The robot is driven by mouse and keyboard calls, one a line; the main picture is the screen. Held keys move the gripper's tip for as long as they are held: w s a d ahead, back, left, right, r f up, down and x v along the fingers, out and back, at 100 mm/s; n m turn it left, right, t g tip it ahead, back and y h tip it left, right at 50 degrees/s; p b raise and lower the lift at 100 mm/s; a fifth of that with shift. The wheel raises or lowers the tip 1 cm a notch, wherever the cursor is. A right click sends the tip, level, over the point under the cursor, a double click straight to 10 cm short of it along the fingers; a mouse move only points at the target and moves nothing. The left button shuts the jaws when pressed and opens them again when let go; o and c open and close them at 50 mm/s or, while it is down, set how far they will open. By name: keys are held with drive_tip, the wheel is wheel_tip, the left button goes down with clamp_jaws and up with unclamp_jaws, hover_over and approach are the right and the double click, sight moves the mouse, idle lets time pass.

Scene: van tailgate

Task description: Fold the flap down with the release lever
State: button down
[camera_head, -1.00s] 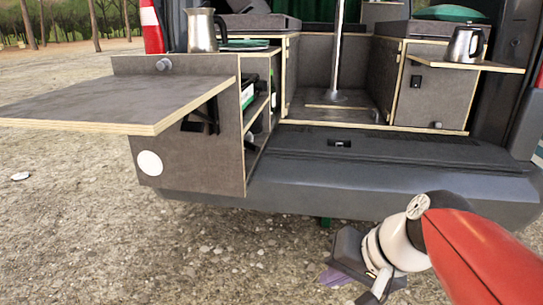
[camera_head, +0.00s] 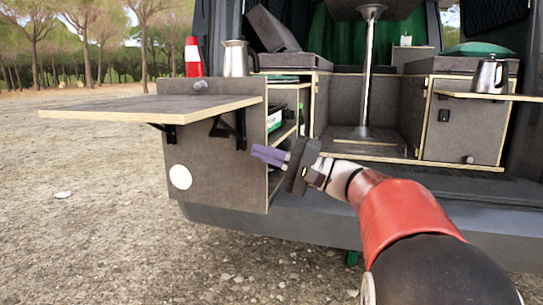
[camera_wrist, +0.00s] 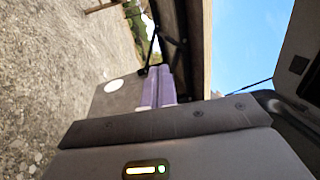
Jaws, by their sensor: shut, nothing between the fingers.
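The grey flap (camera_head: 150,107) with a pale wood edge stands out level from the side cabinet (camera_head: 215,170). Black folding brackets hold it from below. A dark lever-like part (camera_head: 218,128) hangs under the flap by the right-hand bracket (camera_head: 240,130). My gripper (camera_head: 256,153) has purple fingers, shut and empty, pointing left just in front of the cabinet's right edge, below the flap and apart from the lever. In the wrist view the fingers (camera_wrist: 158,88) point toward the bracket (camera_wrist: 152,45) and the flap's underside (camera_wrist: 194,50); the lever is hard to make out there.
A steel jug (camera_head: 236,58) and a red-and-white bottle-like object (camera_head: 193,57) stand above the flap at the back. Open shelves (camera_head: 284,130) are behind my gripper. Gravel below the flap is clear.

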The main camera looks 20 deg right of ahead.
drive_tip(key=p+x, duration=0.1)
drive_tip(key=x, duration=0.7)
drive_tip(key=shift+w+a+p, duration=0.15)
drive_tip(key=shift+a+p, duration=0.1)
drive_tip(key=shift+p, duration=0.05)
drive_tip(key=shift+r, duration=0.1)
drive_tip(key=shift+r, duration=0.1)
